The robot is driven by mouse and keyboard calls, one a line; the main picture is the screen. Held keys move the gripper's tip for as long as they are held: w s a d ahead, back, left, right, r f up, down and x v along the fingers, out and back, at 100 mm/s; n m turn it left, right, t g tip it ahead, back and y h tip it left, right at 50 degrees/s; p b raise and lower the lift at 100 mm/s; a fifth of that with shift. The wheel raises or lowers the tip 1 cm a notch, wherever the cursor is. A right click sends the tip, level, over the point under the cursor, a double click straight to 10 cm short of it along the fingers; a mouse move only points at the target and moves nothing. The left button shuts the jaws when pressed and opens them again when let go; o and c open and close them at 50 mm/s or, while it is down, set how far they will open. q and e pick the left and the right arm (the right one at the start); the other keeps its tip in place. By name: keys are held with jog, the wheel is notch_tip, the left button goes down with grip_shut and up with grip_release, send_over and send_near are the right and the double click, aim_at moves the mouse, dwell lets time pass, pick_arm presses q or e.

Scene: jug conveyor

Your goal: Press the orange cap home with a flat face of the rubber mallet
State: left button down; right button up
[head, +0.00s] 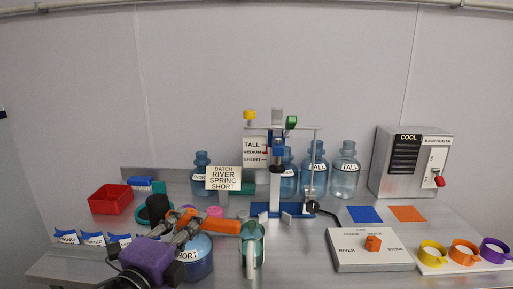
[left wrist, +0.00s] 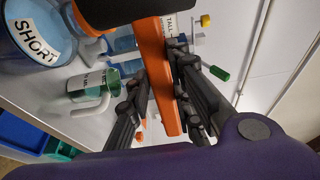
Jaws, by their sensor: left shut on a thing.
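My left gripper (head: 188,226) is shut on the orange handle of the rubber mallet (head: 226,227). In the left wrist view, the fingers (left wrist: 160,95) clasp the handle (left wrist: 153,62). The mallet's black head (left wrist: 118,10) is at the top of that view. A blue jug labelled SHORT (head: 197,262) stands below the mallet in the head view, and also shows in the left wrist view (left wrist: 32,55). An orange rim, apparently the orange cap (left wrist: 88,22), shows between mallet head and jug. Whether they touch, and how deep the cap sits, I cannot tell. My right gripper is not in view.
A green pitcher (head: 252,247) stands right of the jug. Behind are a filling stand (head: 276,190), a batch sign (head: 223,178) and several tall jugs (head: 345,172). A red bin (head: 110,199) is left; a selector panel (head: 372,249) and coloured rings (head: 464,250) are right.

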pick_arm(q)
jog(key=s+a+f+n+y, duration=0.1)
jog(key=s+f+n+y, duration=0.2)
jog(key=s+f, duration=0.8)
jog(key=s+y, duration=0.2)
jog(key=s, duration=0.1)
jog(key=shift+a+f+t+y, duration=0.3)
jog(key=shift+a+t, duration=0.05)
jog(key=shift+t, duration=0.05)
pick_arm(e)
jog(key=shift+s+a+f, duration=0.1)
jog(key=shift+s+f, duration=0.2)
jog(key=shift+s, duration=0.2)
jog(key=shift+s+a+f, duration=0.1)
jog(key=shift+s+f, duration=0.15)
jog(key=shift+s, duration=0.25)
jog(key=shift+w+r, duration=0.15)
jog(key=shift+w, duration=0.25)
